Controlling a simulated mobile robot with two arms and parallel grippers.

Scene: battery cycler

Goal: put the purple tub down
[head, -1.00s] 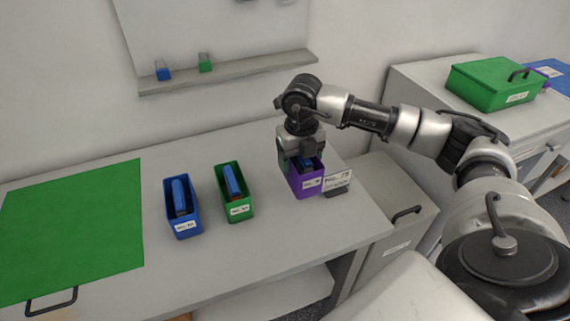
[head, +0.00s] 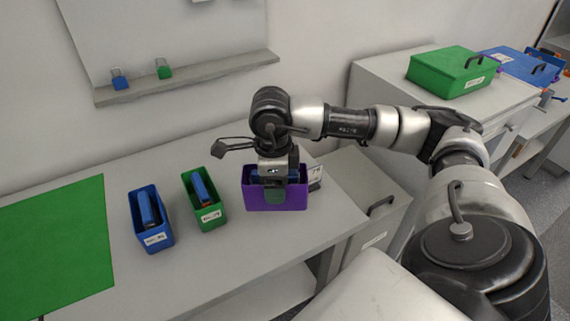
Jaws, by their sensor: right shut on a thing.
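The purple tub (head: 295,200) is at the right end of the white table, with its long side facing me. Something blue shows inside it, mostly hidden by the gripper. My right gripper (head: 275,188) comes down from above and is shut on the tub's near long wall, with one finger in front of the wall. I cannot tell whether the tub's bottom touches the table. My left gripper is not in view.
A green tub (head: 211,217) and a blue tub (head: 157,241), each with a blue item inside, stand left of the purple tub. A small label sign (head: 315,178) is close to its right, partly hidden. A green mat (head: 60,250) lies at left.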

